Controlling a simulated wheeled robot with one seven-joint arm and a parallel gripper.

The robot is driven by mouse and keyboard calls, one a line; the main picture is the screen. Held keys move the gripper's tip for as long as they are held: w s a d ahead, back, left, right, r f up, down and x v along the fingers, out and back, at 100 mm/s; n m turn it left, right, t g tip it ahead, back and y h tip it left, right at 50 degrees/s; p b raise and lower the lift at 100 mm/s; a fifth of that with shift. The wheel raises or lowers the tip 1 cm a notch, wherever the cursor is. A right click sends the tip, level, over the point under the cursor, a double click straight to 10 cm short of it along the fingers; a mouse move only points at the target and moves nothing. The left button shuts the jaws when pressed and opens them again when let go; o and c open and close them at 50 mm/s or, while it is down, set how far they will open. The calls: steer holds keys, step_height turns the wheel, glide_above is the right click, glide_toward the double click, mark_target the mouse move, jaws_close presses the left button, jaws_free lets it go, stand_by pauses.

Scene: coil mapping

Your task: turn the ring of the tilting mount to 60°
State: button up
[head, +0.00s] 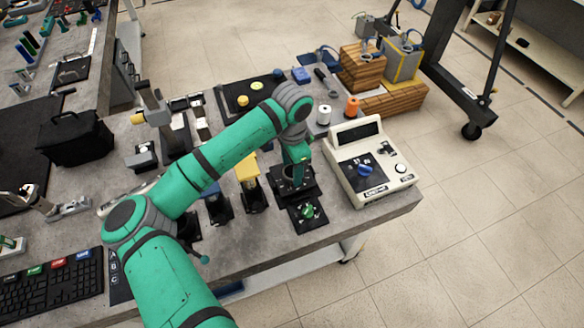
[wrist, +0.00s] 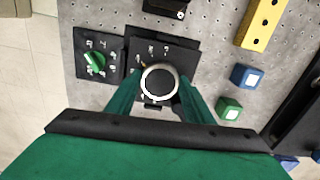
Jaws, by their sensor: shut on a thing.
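The tilting mount stands near the table's front edge; its black base (head: 283,190) shows in the head view, partly hidden by my arm. In the wrist view its round ring (wrist: 159,82), with a pale rim and dark centre, sits over the black plate (wrist: 185,48) with small white marks. The marks are too small to read. My gripper (wrist: 158,92) has its green fingers on either side of the ring and is shut on it. In the head view my gripper (head: 295,165) points down at the mount, and its fingertips are hard to make out.
A green knob (wrist: 95,62) on a black dial plate is beside the mount. A cream console (head: 370,165) with a blue knob stands close on the right. Blue and green blocks (wrist: 229,108) and a yellow block (head: 247,167) are nearby. Spools (head: 352,106) stand behind.

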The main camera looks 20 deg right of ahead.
steer(key=shift+a, duration=0.1)
steer(key=o, duration=1)
steer(key=shift+o, duration=0.2)
steer(key=shift+r, duration=0.1)
step_height(320, 180, up, 11)
